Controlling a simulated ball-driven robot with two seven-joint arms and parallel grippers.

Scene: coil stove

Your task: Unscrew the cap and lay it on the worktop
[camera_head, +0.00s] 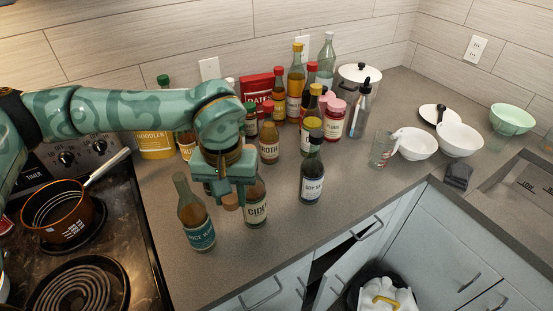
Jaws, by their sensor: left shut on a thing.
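My left gripper (231,198) hangs over the worktop (285,236), pointing down, shut on a small tan-brown cap (231,204). The cap is clear of the worktop as far as I can tell. A rice wine bottle (196,222) with a teal label stands just left of the gripper. Its neck top shows no cap. A cider bottle (256,207) stands just right and partly behind the gripper, its top hidden by my gripper. My right gripper is out of view.
A soy sauce bottle (312,174) stands to the right, with several bottles and jars behind. The stove with a copper pan (62,212) is at left. White bowls (459,139) are at right. The worktop in front of the bottles is clear.

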